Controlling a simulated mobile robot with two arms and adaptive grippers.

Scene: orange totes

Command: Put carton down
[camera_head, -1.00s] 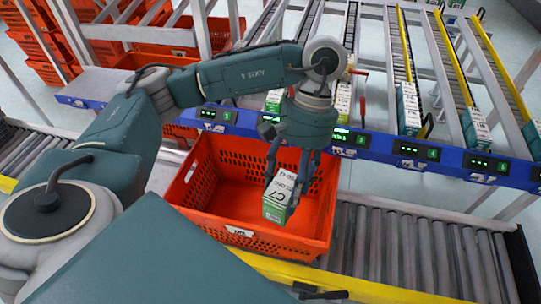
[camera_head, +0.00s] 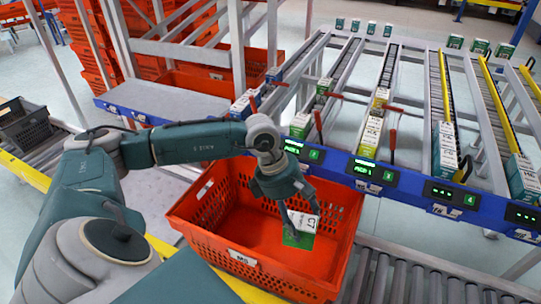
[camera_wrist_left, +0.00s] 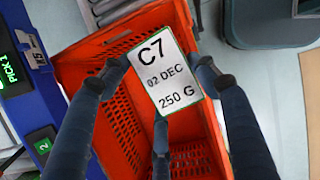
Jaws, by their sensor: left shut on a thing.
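A white and green carton (camera_head: 302,228) is held by my left gripper (camera_head: 302,210) inside the orange tote (camera_head: 200,208), low down and near its right side. In the left wrist view the carton (camera_wrist_left: 164,75) shows its white face marked C7, 02 DEC, 250 G, between the dark fingers. The tote's red-orange perforated wall (camera_wrist_left: 95,55) lies around and below it. I cannot tell whether the carton touches the tote floor. My right gripper is not in view.
The tote stands on a roller conveyor (camera_head: 410,280). Behind it runs a blue rail (camera_head: 400,185) with lit displays, with sloped racks of cartons (camera_head: 445,145) beyond. A dark grey crate (camera_head: 25,125) is at the far left. The tote floor around the carton looks bare.

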